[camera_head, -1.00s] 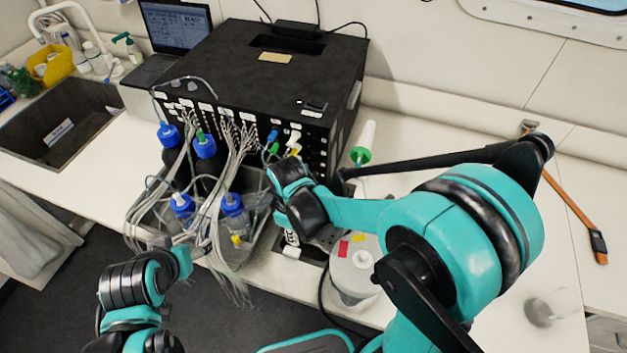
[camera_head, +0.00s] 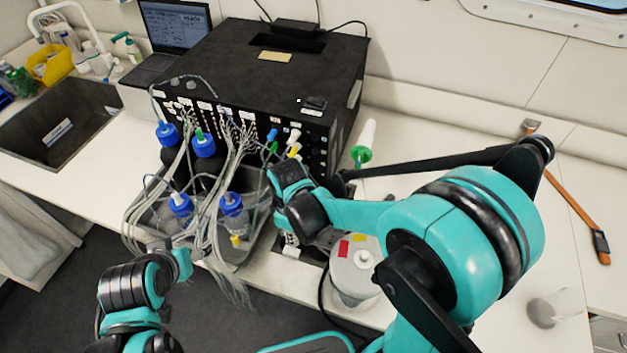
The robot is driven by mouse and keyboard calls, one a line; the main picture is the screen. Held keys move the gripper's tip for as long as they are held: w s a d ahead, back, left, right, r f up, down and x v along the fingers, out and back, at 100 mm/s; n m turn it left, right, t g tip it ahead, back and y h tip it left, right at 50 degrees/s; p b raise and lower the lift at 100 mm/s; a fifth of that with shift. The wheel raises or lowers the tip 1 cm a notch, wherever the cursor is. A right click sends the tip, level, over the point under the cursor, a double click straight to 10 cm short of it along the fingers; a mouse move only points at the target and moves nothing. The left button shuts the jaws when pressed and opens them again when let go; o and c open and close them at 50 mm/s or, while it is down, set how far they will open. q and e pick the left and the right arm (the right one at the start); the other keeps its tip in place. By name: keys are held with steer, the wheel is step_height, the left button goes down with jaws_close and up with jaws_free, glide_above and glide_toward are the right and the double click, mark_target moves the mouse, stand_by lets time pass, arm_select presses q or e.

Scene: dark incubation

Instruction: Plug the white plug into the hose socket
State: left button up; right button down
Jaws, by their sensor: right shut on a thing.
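My right gripper (camera_head: 292,240) points down below its teal and black wrist, in front of the black box (camera_head: 300,75). It is shut on a small white piece (camera_head: 291,253), which looks like the white plug; the fingers hide most of it. Colored fittings, blue, green, white (camera_head: 295,136) and yellow (camera_head: 293,152), sit at the right of the box's front panel, just behind the wrist. I cannot make out which opening is the hose socket. My left arm (camera_head: 133,290) is at the lower left; its fingertips cannot be made out.
Blue-capped bottles (camera_head: 204,145) stand in a grey tray (camera_head: 262,240) among many hanging grey tubes (camera_head: 215,235). A white-lidded container (camera_head: 352,285) is close right of my right gripper. A white cone with a green base (camera_head: 362,155) stands behind my right arm. The right counter is mostly clear.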

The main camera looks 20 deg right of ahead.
steer(key=shift+f, duration=0.2)
steer(key=c, duration=1.5)
jaws_free()
step_height(320, 180, up, 12)
steer(key=shift+r, duration=0.1)
